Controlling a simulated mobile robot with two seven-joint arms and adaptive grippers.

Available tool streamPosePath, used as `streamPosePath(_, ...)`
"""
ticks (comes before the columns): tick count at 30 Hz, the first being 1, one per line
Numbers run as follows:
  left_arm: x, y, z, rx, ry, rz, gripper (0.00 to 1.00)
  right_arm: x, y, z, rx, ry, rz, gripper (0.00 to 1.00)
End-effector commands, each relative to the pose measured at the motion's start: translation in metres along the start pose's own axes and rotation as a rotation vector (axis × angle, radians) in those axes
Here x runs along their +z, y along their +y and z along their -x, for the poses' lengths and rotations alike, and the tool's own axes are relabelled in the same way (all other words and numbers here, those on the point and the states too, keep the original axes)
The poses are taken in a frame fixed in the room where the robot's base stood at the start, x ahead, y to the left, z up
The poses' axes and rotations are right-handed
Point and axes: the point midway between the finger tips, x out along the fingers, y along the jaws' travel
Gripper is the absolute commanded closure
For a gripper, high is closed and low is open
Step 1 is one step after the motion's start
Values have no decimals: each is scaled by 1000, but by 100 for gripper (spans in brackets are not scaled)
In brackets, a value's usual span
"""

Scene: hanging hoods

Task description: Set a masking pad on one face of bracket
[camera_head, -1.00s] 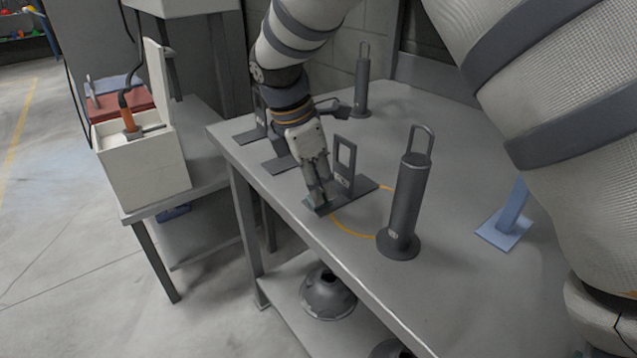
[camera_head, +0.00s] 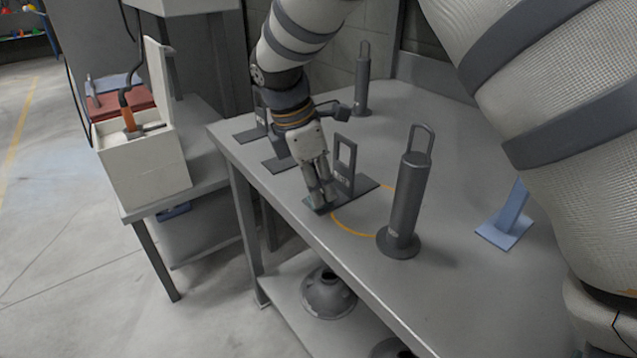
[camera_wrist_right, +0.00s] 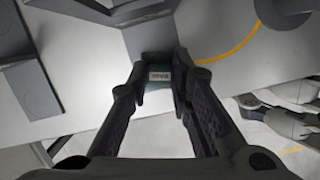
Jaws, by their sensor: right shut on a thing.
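A dark bracket (camera_head: 364,185) with a flat base and an upright framed plate stands near the table's front-left edge. My right gripper (camera_head: 322,200) points down at the near-left end of its base, beside the upright. In the right wrist view, the gripper (camera_wrist_right: 160,76) is shut on a small teal-grey pad (camera_wrist_right: 159,66) with a white label. The bracket's base (camera_wrist_right: 148,40) lies just beyond the pad. The fingers hide much of the pad in the head view, and I cannot tell if it touches the base. My left gripper is not in view.
More dark brackets (camera_head: 279,164) stand to the left. A dark handled cylinder (camera_head: 405,205) stands right of the bracket, and another (camera_head: 362,85) farther back. A blue bracket (camera_head: 506,224) is at right. An orange arc (camera_head: 350,230) marks the table. A white box (camera_head: 145,170) is on a side table.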

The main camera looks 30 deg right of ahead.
Motion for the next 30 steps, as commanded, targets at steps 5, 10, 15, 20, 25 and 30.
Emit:
streamPosePath(5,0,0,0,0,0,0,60,0,0,0,0,0,0,58)
streamPosePath(10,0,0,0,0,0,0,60,0,0,0,0,0,0,57)
streamPosePath(15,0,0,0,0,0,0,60,0,1,5,3,1,0,57)
streamPosePath(20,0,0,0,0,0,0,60,0,1,40,7,2,0,57)
streamPosePath(25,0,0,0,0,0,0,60,0,1,86,6,2,-1,57)
streamPosePath(30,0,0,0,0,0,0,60,0,1,114,2,1,-1,57)
